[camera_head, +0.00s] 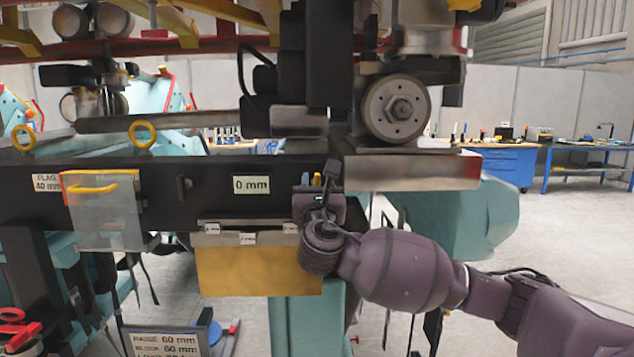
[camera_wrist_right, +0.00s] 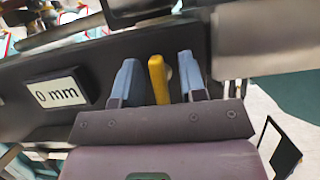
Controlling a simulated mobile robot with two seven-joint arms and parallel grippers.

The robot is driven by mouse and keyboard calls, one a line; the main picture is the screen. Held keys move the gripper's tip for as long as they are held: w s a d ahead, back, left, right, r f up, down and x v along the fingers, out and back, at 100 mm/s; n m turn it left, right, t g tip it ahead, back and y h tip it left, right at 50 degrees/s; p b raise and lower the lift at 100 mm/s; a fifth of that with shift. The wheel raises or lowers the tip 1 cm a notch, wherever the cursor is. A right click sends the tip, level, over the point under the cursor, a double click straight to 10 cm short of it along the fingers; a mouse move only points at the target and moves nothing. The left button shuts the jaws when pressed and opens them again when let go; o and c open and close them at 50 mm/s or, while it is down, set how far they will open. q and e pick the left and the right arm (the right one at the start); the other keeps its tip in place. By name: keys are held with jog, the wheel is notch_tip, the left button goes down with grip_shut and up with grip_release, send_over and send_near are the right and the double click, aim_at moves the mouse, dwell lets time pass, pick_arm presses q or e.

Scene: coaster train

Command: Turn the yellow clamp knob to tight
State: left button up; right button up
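The yellow clamp knob (camera_wrist_right: 158,80) shows in the right wrist view as a narrow upright yellow bar. It stands in front of the dark beam (camera_wrist_right: 100,62), to the right of the "0 mm" label (camera_wrist_right: 57,93). My right gripper (camera_wrist_right: 157,72) is open, with one blue-grey finger on each side of the knob. In the head view my right gripper (camera_head: 321,182) is up against the beam and mostly hides the knob. My left gripper is not in view.
A wheel (camera_head: 396,109) and a steel block (camera_head: 412,170) are just above and right of my right gripper. A yellow-fronted box (camera_head: 245,272) hangs below the beam. Red-handled tools (camera_head: 14,328) are at lower left.

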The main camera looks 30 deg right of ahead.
jog(key=shift+c, duration=0.4)
grip_shut()
jog(key=shift+m+b, duration=0.3)
jog(key=shift+m, duration=0.2)
jog(key=m+g+h+b, duration=0.1)
jog(key=m, duration=0.1)
jog(key=m+g+h, duration=0.1)
jog(key=m, duration=0.2)
jog(key=shift+h+b, duration=0.3)
jog(key=shift+b, duration=0.1)
jog(key=m+g, duration=0.1)
jog(key=m, duration=0.2)
jog(key=m+g+h, duration=0.1)
jog(key=m+g, duration=0.1)
jog(key=m, duration=0.1)
jog(key=shift+s+m, duration=0.1)
jog(key=shift+m, duration=0.2)
jog(key=m+g, duration=0.2)
jog(key=m, duration=0.3)
jog(key=shift+d+p, duration=0.15)
jog(key=shift+p, duration=0.15)
jog(key=shift+s+f+m+g+y+p, duration=0.1)
jog(key=shift+m+g+y+p, duration=0.25)
jog(key=shift+m, duration=0.8)
jog(key=shift+m+g+y+p, duration=0.2)
jog(key=shift+m+g, duration=0.25)
jog(key=shift+m, duration=0.7)
